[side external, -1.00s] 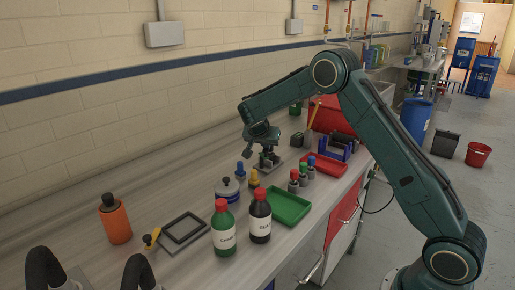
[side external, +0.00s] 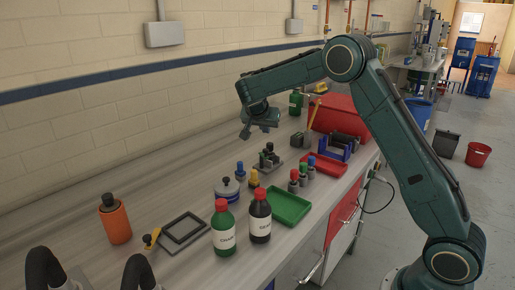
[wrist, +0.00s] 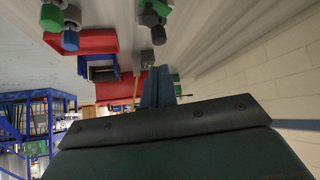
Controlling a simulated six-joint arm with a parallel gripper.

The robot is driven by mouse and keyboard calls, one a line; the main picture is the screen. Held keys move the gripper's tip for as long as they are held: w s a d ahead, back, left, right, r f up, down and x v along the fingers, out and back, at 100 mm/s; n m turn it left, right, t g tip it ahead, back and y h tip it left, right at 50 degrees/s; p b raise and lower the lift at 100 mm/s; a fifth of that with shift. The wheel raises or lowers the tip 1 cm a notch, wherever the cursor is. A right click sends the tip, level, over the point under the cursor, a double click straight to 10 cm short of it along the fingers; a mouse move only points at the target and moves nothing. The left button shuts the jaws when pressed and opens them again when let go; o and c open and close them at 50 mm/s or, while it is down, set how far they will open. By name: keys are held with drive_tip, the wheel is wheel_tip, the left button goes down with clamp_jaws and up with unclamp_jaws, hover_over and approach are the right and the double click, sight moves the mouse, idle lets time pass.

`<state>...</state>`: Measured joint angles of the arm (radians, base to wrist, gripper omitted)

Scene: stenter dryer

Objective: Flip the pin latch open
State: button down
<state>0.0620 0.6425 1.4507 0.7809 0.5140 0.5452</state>
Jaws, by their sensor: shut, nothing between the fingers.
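A small fixture with dark upright parts, one green-topped, stands on a grey plate (side external: 268,162) on the bench in the side external view. I take it to hold the pin latch, but it is too small to tell whether the latch is open. What looks like the same fixture (wrist: 152,14) shows at the top edge of the wrist view, partly cut off. My gripper (side external: 260,129) is above and behind the fixture, apart from it. Its fingers are shut and empty; they also show in the wrist view (wrist: 158,84).
A red tray (side external: 328,166), a blue holder (side external: 333,149) and a red bin (side external: 338,115) lie to the right. A green tray (side external: 290,207) and two bottles (side external: 223,232) stand nearer the camera. The bench strip along the wall is clear.

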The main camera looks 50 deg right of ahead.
drive_tip(key=shift+v, duration=1)
drive_tip(key=s+a+r+n+t+y, duration=0.1)
drive_tip(key=s+a+r+n+y, duration=0.15)
drive_tip(key=s+a+r, duration=0.4)
drive_tip(key=s+a+r+n+t+y, duration=0.1)
drive_tip(key=s+a+r+n+y, duration=0.2)
drive_tip(key=s, duration=0.7)
drive_tip(key=s+a+f+n+y, duration=0.1)
drive_tip(key=s+a+n, duration=0.3)
drive_tip(key=s, duration=0.6)
drive_tip(key=s+a+f+n+y, duration=0.1)
drive_tip(key=s+a+n, duration=0.3)
drive_tip(key=s, duration=0.7)
drive_tip(key=shift+a+f, duration=0.65)
